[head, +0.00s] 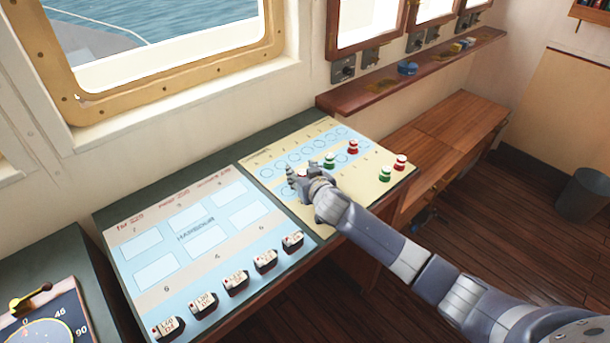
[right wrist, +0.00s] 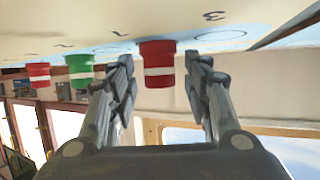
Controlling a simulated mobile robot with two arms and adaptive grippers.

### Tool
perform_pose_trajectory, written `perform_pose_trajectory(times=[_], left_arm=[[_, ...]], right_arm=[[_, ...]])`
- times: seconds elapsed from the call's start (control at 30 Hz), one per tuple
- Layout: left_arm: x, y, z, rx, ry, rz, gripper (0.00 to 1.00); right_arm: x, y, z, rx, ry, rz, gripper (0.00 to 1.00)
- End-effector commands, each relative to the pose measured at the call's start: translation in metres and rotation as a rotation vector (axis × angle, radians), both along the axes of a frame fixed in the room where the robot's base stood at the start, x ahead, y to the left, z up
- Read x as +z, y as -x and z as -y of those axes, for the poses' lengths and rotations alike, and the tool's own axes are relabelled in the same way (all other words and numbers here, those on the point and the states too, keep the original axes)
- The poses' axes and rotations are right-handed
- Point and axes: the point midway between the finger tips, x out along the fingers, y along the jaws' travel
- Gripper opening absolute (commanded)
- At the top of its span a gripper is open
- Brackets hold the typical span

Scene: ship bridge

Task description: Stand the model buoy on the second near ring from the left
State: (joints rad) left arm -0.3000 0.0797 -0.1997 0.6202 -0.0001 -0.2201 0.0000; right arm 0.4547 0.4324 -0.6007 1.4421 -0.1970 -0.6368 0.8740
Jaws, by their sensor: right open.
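My right gripper (head: 296,175) is low over the left part of the ring chart (head: 375,188). In the upside-down right wrist view its open fingers (right wrist: 168,75) stand on either side of a red buoy with a white band (right wrist: 158,66); contact cannot be told. The gripper mostly hides this buoy in the head view. Pale blue rings (head: 266,172) run in two rows across the chart; the gripper covers part of the near row. A ring (right wrist: 220,36) shows beside the buoy in the wrist view. Whether the buoy stands on a ring cannot be told.
A green buoy (head: 330,160) and a red buoy (head: 353,147) stand among the rings. Another green buoy (head: 385,174) and red buoy (head: 400,162) stand at the right edge. A harbour board (head: 190,225) with several labelled blocks (head: 235,282) lies left.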

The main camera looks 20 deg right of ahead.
Motion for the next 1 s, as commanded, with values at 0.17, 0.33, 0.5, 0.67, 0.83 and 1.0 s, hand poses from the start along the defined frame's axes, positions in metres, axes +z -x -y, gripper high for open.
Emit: perform_pose_trajectory(times=[0.17,0.33,0.5,0.67,0.83,1.0], left_arm=[[0.000,0.000,0.000,0.000,0.000,0.000,0.47],[-0.001,0.000,0.000,0.000,0.000,0.000,0.47],[-0.004,0.000,0.000,0.000,0.000,0.000,0.47],[-0.006,0.000,0.000,0.000,0.000,0.000,0.47],[-0.009,0.000,0.000,0.000,0.000,0.000,0.47],[-0.010,0.000,0.000,0.000,0.000,0.000,0.47]], right_arm=[[0.005,0.009,0.000,0.001,0.000,0.001,0.45],[0.014,0.030,0.000,0.002,-0.001,0.002,0.45],[0.023,0.054,0.000,0.001,-0.002,0.001,0.45],[0.032,0.077,0.000,0.001,-0.002,0.001,0.45],[0.041,0.097,0.000,0.001,0.000,0.001,0.45],[0.046,0.108,0.000,0.001,0.000,0.001,0.45]])
